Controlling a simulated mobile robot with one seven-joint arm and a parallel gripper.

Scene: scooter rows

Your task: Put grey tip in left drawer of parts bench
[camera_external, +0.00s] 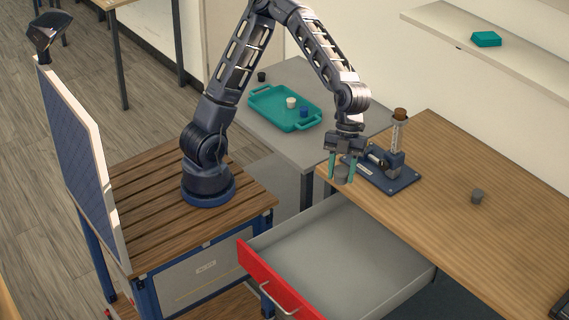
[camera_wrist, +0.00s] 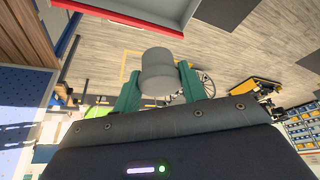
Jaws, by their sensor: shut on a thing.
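My gripper (camera_external: 342,172) has teal fingers and is shut on a grey tip (camera_external: 341,175), a short round piece. The tip also shows between the fingers in the wrist view (camera_wrist: 162,74). In the external view the gripper hangs near the bench's left edge, just above the drawer's far side in the picture; its height is hard to tell. The drawer (camera_external: 330,262) with a red front (camera_external: 277,285) is pulled open from the parts bench (camera_external: 455,225). The drawer floor that shows is bare. Part of the drawer, with its red edge, seems to show atop the wrist view (camera_wrist: 75,20).
A dark press-like fixture (camera_external: 388,172) with a brown-topped post stands on the bench close behind my gripper. A teal tray (camera_external: 268,110) with white and blue pieces sits on a grey table. A teal box (camera_external: 486,39) is on a shelf.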

